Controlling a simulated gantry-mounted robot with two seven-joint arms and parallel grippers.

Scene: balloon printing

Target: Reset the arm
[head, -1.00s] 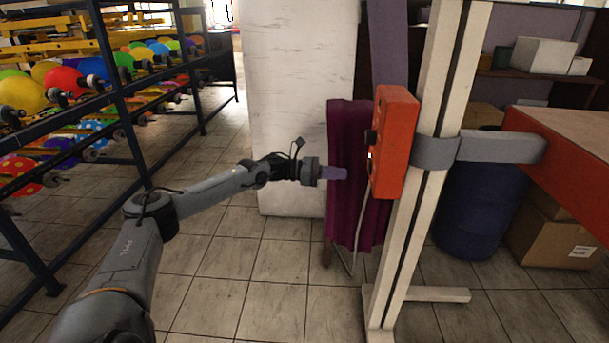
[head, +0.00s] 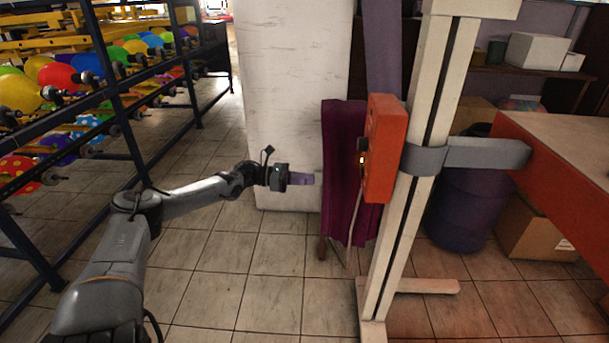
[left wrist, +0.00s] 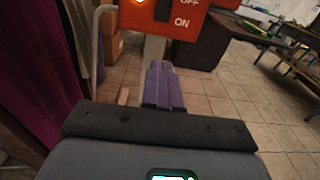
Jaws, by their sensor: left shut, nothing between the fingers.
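My left arm reaches in from the left in the head view. Its gripper (head: 303,179) is shut and empty, with purple fingers pointing right, short of the orange switch box (head: 384,148). In the left wrist view the shut purple fingers (left wrist: 164,84) point away over the floor. The switch box there (left wrist: 172,18) shows at the top, with the words OFF and ON and a lit orange lamp. The gripper is apart from the box. My right gripper is not in view.
A white post (head: 423,150) carries the box. A dark purple cloth (head: 343,170) hangs behind it. A rack of balloons (head: 112,100) stands left, an orange-edged table (head: 560,180) right, and a blue barrel (head: 462,210) beneath.

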